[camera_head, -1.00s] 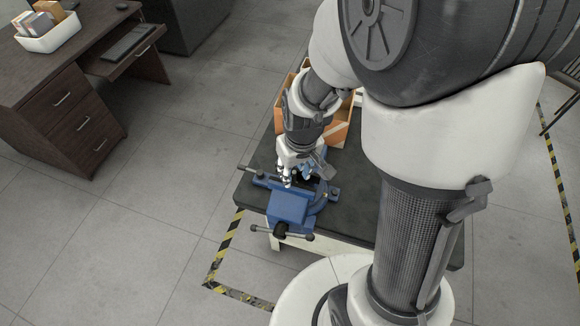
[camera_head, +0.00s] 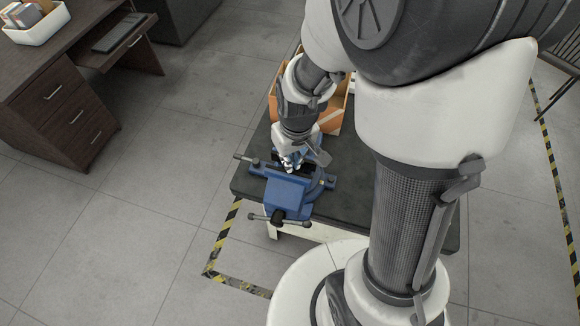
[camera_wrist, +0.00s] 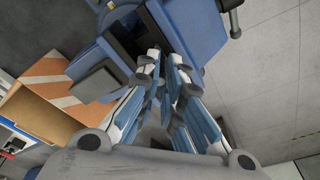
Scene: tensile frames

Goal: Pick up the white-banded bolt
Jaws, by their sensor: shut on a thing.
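My gripper (camera_head: 291,165) points down at the blue vise (camera_head: 286,190) on the dark-topped table. In the wrist view its blue and white fingers (camera_wrist: 154,62) converge at the vise's dark jaw gap, close together. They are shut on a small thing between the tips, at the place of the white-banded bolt. The bolt is hidden by the fingers, and I cannot make out its white band. I cannot tell whether it is clear of the vise. The vise (camera_wrist: 190,25) fills the top middle of the wrist view.
An orange and tan open box (camera_head: 337,113) stands behind the vise on the table (camera_head: 350,205), close to my arm; it also shows in the wrist view (camera_wrist: 45,95). A vise handle (camera_head: 279,216) sticks out at the front. Yellow-black floor tape (camera_head: 222,240) surrounds the table.

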